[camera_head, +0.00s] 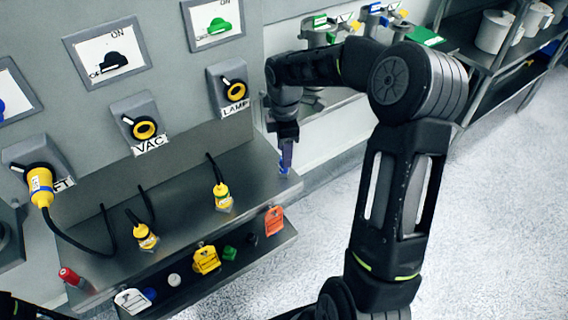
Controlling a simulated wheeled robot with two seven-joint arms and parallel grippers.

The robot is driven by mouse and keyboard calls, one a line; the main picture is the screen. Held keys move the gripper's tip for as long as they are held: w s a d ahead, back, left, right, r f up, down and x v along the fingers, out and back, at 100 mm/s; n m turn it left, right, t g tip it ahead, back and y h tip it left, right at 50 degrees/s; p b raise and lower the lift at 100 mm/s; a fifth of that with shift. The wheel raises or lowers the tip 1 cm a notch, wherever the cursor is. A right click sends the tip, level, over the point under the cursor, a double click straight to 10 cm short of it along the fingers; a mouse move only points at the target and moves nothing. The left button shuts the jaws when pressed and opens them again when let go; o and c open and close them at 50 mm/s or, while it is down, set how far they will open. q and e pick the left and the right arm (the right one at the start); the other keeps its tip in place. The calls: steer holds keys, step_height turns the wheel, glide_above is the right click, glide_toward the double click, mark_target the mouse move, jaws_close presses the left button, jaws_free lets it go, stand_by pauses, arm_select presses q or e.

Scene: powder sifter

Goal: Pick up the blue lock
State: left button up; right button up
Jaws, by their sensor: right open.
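The blue lock (284,170) is a small blue piece at the right end of the upper metal shelf. My right gripper (286,160) points down right over it, with its fingertips at the lock and partly hiding it. The jaws are open. I cannot tell whether the fingers touch the lock. My left gripper is not in view; only a dark piece of my own body shows in the bottom left corner.
The lower shelf holds a white tag (132,301), a yellow tag (206,260), an orange tag (274,220) and small caps. A switch panel (100,110) rises behind.

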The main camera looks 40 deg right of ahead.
steer(key=shift+f+p, duration=0.6)
steer(key=shift+f, duration=1.8)
steer(key=shift+c, duration=0.2)
jaws_close()
